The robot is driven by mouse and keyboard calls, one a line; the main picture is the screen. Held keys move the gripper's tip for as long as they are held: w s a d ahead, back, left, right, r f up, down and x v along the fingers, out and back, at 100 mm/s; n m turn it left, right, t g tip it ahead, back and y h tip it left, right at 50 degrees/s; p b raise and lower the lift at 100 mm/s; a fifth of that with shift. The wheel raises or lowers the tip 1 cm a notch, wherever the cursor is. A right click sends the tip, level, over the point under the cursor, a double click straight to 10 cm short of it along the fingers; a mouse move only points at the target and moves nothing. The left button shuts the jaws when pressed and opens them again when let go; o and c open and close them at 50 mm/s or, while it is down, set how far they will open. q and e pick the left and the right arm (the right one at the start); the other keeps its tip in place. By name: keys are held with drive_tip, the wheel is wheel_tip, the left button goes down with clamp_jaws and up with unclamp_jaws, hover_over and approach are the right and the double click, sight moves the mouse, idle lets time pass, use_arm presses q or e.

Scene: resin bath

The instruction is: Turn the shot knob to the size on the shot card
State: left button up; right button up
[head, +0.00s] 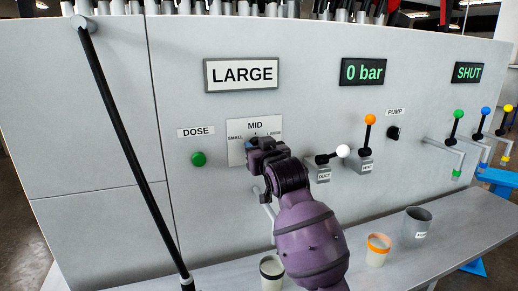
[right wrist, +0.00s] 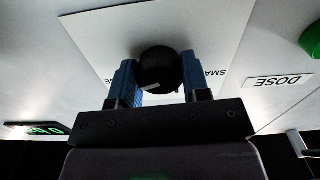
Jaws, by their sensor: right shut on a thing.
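The shot card (head: 242,75) is a framed white sign on the grey panel and reads LARGE. Below it is a white dial plate (head: 236,155) marked SMALL, MID and LARGE. The shot knob is mostly hidden behind my right gripper (head: 266,148) in the head view. In the right wrist view the knob (right wrist: 160,65) is round and black, and my right gripper (right wrist: 160,88) is shut on it, with a blue finger on each side. A pale mark shows on the knob's lower part, but I cannot tell which size it points to. My left gripper is not in view.
A green DOSE button (head: 198,159) is left of the dial. Right of it stand a white-knobbed lever (head: 343,151), an orange-knobbed lever (head: 370,119) and the PUMP knob (head: 394,132). A black slanted bar (head: 130,140) crosses the left. Cups (head: 378,250) stand on the shelf below.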

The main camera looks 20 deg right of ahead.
drive_tip(key=shift+m, duration=0.7)
drive_tip(key=o, duration=0.9)
drive_tip(key=shift+o, duration=0.2)
use_arm(q)
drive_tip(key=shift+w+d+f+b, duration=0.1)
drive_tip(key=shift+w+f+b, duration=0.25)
drive_tip(key=shift+b, duration=0.5)
use_arm(e)
drive_tip(key=s, duration=1.1)
drive_tip(key=shift+d, duration=0.2)
